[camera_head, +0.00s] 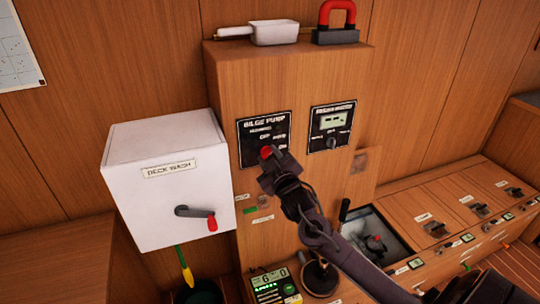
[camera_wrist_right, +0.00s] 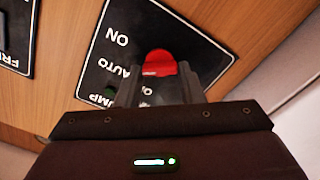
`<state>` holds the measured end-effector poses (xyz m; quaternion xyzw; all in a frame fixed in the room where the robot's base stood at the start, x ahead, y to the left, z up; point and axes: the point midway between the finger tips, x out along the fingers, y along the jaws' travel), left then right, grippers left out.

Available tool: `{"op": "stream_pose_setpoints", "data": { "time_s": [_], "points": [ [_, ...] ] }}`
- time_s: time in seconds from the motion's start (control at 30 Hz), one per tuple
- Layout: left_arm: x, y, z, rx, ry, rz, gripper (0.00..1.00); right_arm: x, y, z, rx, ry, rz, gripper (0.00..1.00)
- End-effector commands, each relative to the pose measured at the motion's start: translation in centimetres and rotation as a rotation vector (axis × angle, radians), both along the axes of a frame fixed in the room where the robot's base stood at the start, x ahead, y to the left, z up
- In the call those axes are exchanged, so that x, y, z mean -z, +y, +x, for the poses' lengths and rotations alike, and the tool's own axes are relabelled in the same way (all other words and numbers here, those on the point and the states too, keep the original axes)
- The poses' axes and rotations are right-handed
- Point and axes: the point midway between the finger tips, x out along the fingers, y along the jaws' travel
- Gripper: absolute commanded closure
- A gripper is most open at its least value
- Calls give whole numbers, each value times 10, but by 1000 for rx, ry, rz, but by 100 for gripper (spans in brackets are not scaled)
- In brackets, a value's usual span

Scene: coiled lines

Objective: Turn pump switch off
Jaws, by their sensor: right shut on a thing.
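The bilge pump panel (camera_head: 264,133) is a black plate on the front of the wooden cabinet, with white lettering. Its red switch knob (camera_head: 266,152) sits low on the plate and also shows in the right wrist view (camera_wrist_right: 160,63). My right gripper (camera_head: 272,158) is at the panel, its fingers shut on the red knob from either side. In the wrist view, ON and AUTO are readable to the left of the knob; other lettering is partly hidden by the fingers. Which label the knob points to cannot be told. My left gripper is not in view.
A white deck wash box (camera_head: 150,205) with a red-tipped lever stands left of the panel. A second black panel (camera_head: 332,127) with a display and knob is to the right.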

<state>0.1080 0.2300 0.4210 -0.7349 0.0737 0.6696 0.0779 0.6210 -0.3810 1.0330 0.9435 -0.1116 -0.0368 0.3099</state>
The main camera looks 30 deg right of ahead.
Motion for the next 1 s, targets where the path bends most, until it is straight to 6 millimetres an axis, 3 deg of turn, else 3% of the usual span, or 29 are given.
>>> {"op": "stream_pose_setpoints", "data": {
  "time_s": [0.6, 1.0],
  "points": [
    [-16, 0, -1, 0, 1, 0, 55, 1, 1, 0, -2, 136, -567, 88],
    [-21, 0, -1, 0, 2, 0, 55, 2, 2, 1, -1, 199, -834, 88]
  ]
}}
